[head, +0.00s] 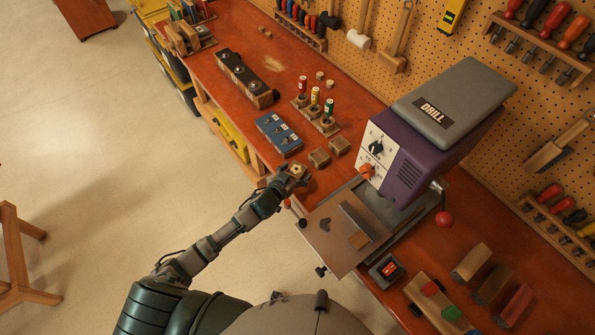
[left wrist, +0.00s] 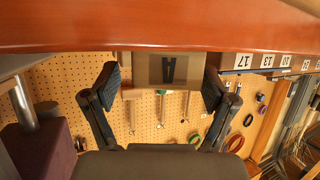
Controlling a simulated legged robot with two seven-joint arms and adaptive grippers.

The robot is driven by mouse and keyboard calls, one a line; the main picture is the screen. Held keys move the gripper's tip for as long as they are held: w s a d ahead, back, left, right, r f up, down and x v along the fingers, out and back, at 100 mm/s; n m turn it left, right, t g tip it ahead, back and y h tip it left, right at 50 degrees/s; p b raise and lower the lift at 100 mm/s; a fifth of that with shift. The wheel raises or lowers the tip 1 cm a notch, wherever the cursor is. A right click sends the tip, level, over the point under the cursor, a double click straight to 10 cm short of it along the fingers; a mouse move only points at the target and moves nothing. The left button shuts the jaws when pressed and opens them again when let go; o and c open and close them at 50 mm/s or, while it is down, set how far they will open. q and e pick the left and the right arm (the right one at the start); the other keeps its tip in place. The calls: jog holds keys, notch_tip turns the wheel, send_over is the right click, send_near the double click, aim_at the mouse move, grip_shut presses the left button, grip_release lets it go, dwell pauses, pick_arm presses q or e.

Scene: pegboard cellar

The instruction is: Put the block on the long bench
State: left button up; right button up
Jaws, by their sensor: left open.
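The long bench (head: 235,35) has a red-orange top and runs along the pegboard wall. A small light wooden block (head: 298,170) with a dark mark sits at its front edge, left of the drill. My left gripper (head: 287,176) is open at this block. In the left wrist view, which looks upside down, the block (left wrist: 168,68) shows a dark V-like mark between the two spread fingers (left wrist: 160,85), against the bench (left wrist: 100,30); I see gaps on both sides. Two similar wooden blocks (head: 319,157) stand just behind it. My right gripper is not in view.
A purple drill press (head: 420,150) with a flat plate (head: 325,235) stands close right of my left gripper. A blue numbered box (head: 279,134), colored bottles in a rack (head: 316,115) and a dark long box (head: 244,80) stand beyond. Wooden legs (head: 15,250) stand on the floor at left.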

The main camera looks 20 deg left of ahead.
aim_at(294, 173)
pick_arm(q)
jog(key=v, duration=0.6)
jog(key=shift+a+f, duration=0.1)
jog(key=shift+a, duration=0.1)
jog(key=shift+s+r, duration=0.25)
jog(key=shift+s, duration=0.1)
